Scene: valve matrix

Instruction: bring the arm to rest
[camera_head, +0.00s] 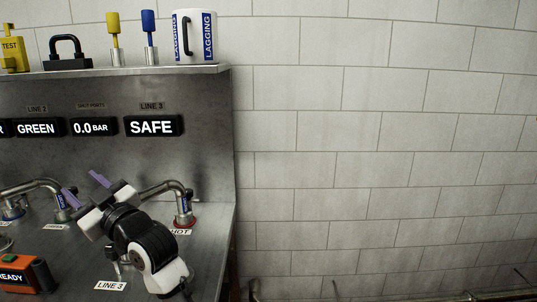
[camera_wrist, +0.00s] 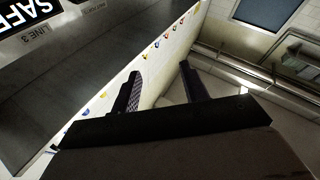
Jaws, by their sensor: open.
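My gripper (camera_head: 86,190) is in the lower left of the head view, raised over the bench in front of the steel back panel. Its two purple-tipped fingers stand apart, with nothing between them. In the wrist view my gripper (camera_wrist: 160,92) also shows two dark, separated fingers, with the wall and floor beyond. My forearm and wrist hide part of the bench and part of the pipe on the right.
A bent pipe (camera_head: 184,197) with a red base ring stands right of my gripper; another pipe (camera_head: 62,198) stands left. The panel shows a SAFE display (camera_head: 153,126). A shelf (camera_head: 140,71) holds a lagging roll (camera_head: 195,37). An orange READY box (camera_head: 22,275) sits lower left. Space right of the bench looks free.

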